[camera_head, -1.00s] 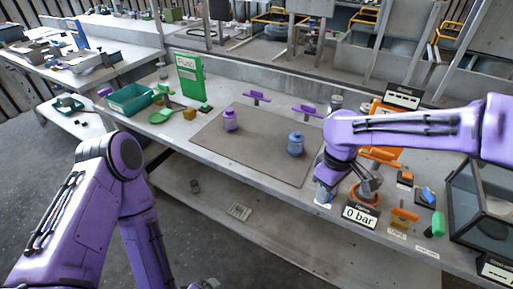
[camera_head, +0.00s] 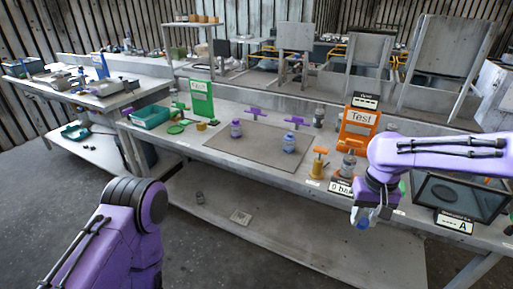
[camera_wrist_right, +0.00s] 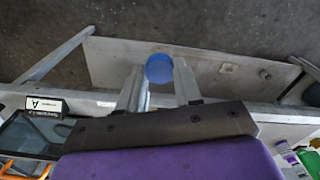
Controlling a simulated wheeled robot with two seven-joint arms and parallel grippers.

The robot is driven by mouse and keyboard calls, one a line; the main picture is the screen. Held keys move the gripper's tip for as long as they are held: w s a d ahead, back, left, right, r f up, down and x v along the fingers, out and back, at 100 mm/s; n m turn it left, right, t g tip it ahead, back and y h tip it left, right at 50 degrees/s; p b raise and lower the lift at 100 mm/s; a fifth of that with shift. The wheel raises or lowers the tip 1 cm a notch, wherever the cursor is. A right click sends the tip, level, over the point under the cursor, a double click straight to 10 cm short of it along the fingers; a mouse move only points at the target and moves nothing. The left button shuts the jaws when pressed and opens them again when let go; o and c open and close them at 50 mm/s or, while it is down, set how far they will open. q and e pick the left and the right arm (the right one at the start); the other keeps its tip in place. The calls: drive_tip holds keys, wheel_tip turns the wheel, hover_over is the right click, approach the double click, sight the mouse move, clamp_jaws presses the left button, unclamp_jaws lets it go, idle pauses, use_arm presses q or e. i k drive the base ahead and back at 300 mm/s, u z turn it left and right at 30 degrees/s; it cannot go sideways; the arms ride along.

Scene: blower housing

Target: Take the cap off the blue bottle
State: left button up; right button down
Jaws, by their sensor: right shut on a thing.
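My right gripper (camera_head: 370,212) is shut on a round blue cap (camera_head: 363,224). It holds the cap out past the bench's front edge, above the floor and lower shelf. In the right wrist view the cap (camera_wrist_right: 159,68) sits between the two fingertips (camera_wrist_right: 160,80).
An orange test stand (camera_head: 358,130) and a glass-sided box (camera_head: 462,196) are on the right. A green sign (camera_head: 201,98) and teal tray (camera_head: 150,117) are on the left.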

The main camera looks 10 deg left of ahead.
sight(290, 140)
drive_tip(key=u, duration=0.65)
drive_tip(key=i, duration=0.6)
drive_tip(key=u, duration=0.7)
drive_tip(key=i, duration=0.8)
drive_tip(key=z, duration=0.75)
drive_tip(key=i, duration=0.65)
drive_tip(key=z, duration=0.75)
